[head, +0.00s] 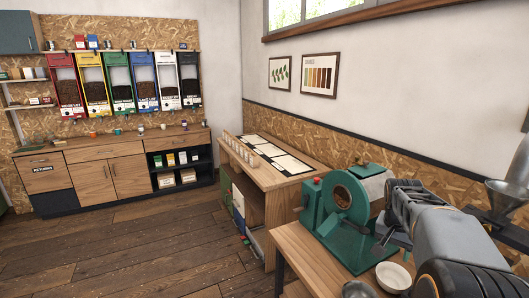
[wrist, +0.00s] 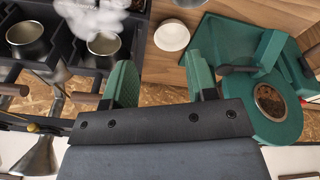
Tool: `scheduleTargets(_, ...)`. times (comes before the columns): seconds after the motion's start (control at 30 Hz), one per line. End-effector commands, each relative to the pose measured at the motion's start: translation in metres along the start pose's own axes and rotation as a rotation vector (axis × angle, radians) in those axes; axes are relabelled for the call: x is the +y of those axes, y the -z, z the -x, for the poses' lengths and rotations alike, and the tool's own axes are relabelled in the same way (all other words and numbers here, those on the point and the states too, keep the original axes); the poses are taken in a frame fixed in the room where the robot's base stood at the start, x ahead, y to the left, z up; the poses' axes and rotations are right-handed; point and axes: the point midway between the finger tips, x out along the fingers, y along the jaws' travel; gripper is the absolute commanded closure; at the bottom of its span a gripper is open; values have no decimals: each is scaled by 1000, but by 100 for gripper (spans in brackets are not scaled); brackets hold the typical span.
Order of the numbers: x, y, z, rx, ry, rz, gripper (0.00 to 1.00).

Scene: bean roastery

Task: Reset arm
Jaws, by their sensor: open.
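My gripper (wrist: 160,82) is open in the wrist view, its two green finger pads wide apart with nothing between them. In the head view my arm reaches in from the lower right, and the gripper end is hard to make out beside the green roaster (head: 345,205). The roaster has a round drum front and stands on a wooden bench. In the wrist view the roaster (wrist: 275,130) lies to the right, with a glass window showing brown beans. A white bowl (wrist: 172,36) sits on the wood beyond the fingers; it also shows in the head view (head: 393,276).
Metal cups (wrist: 28,40) stand in a dark rack at the wrist view's upper left, near a metal funnel (wrist: 38,155). A wooden table (head: 262,180) with pale sheets stands by the wall. Bean dispensers (head: 118,85) hang above a counter (head: 110,150). The plank floor (head: 150,240) is clear.

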Motion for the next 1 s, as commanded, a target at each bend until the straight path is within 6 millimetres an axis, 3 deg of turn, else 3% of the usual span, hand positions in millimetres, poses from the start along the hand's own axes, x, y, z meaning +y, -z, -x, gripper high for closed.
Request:
scheduleTargets(0.03, -13, -32, 4, 22, 38, 128, 48)
scheduleTargets(0.2, -38, -128, 4, 102, 147, 470, 48)
scheduleTargets(0.3, -42, -173, 3, 137, 193, 573, 48)
scheduleTargets(0.4, -42, -206, 3, 162, 228, 623, 48)
scheduleTargets(0.5, -42, -225, 8, 192, 253, 665, 48)
scheduleTargets(0.6, -45, -232, 20, 235, 277, 694, 48)
scheduleTargets(0.87, -50, -238, 29, 261, 298, 727, 48)
scheduleTargets(1.0, -50, -238, 29, 261, 297, 725, 57)
